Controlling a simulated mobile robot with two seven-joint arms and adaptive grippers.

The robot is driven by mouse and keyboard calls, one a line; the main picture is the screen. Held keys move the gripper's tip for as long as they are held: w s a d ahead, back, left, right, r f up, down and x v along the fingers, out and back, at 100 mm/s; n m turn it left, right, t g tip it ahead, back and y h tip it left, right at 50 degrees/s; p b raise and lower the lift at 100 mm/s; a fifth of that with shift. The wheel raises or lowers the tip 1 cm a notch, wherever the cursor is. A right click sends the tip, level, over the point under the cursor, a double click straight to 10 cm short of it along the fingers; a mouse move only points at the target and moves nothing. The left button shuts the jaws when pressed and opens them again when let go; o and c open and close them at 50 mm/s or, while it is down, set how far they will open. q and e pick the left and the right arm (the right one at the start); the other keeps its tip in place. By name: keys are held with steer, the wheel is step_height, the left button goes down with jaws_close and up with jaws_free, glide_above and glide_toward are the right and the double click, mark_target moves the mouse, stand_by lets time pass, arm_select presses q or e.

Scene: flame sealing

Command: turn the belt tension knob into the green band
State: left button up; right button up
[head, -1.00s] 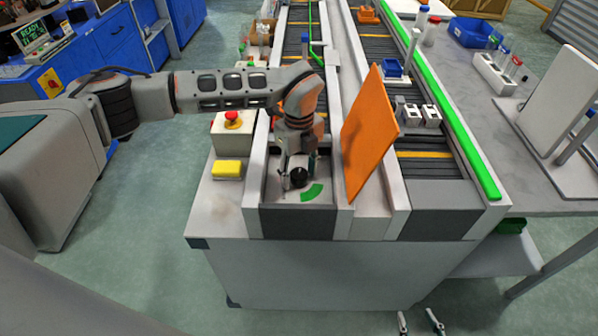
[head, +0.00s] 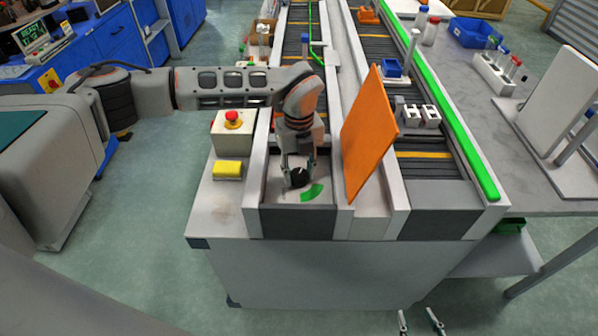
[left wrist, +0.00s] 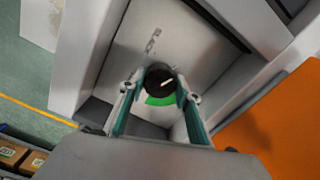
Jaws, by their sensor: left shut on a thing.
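The black belt tension knob (head: 299,178) sits on the pale panel at the near end of the left conveyor. My left gripper (head: 299,172) reaches down over it. In the left wrist view its two fingers (left wrist: 157,92) stand on either side of the knob (left wrist: 160,77), shut on it. A white pointer line on the knob slants up to the right. The green band (head: 313,193) curves beside the knob; in the left wrist view the band (left wrist: 160,101) lies along its lower edge, outside the pointer's line. My right gripper (head: 420,322) shows its fingertips apart at the bottom edge.
An orange panel (head: 370,130) stands tilted just right of the knob. A red emergency button (head: 232,116) on a box and a yellow block (head: 228,170) are to the left. Conveyor rails (head: 255,160) flank the knob panel closely.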

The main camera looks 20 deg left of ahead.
arm_select(q)
steer(key=m, duration=0.5)
steer(key=shift+m, duration=0.3)
steer(key=m, duration=0.5)
steer(key=shift+p, duration=0.4)
steer(key=m, duration=0.5)
steer(key=shift+m, duration=0.4)
steer(key=m+p, duration=0.1)
steer(key=m, duration=0.4)
steer(key=shift+m, duration=0.3)
steer(key=o, duration=1.1)
steer(key=shift+r, duration=0.1)
